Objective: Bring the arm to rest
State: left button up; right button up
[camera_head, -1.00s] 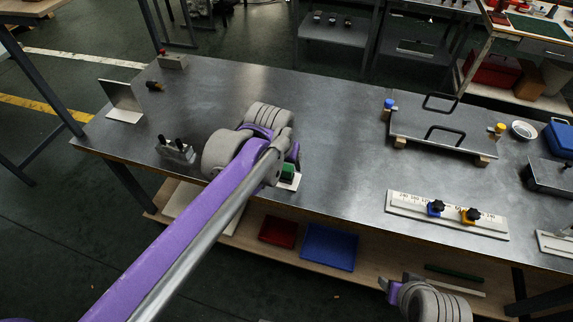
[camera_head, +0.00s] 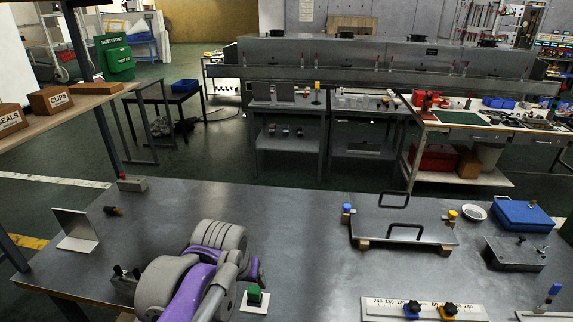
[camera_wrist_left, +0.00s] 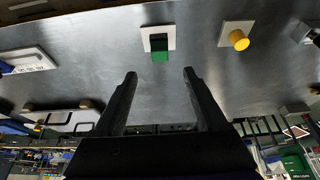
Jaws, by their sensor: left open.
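My left arm (camera_head: 200,268) reaches in from the bottom edge of the head view, over the front left of the metal workbench (camera_head: 290,225). Its fingers are hidden there behind the wrist. In the left wrist view my left gripper (camera_wrist_left: 159,72) has its two black fingers spread apart with nothing between them. A green block on a white plate (camera_head: 255,297) is at the right of my wrist in the head view. The green block (camera_wrist_left: 160,56) also shows in the left wrist view, beyond the fingertips and apart from them. My right gripper is out of view.
A yellow cylinder on a white plate (camera_wrist_left: 238,40) shows in the wrist view. A bent metal plate (camera_head: 75,230) and a dark block with pegs (camera_head: 124,284) are left of my arm. A handled plate (camera_head: 403,225) and a scale bar (camera_head: 425,309) are right. The bench's middle is clear.

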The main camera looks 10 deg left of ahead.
pick_arm(q)
jog(key=s+a+f+p, duration=0.1)
jog(key=s+f, duration=0.3)
jog(key=s, duration=0.4)
jog(key=s+a+f+p, duration=0.2)
jog(key=s+f, duration=0.3)
jog(key=s, duration=0.3)
jog(key=shift+a+t, duration=0.4)
jog(key=shift+a, duration=0.4)
jog(key=shift+s+f, duration=0.1)
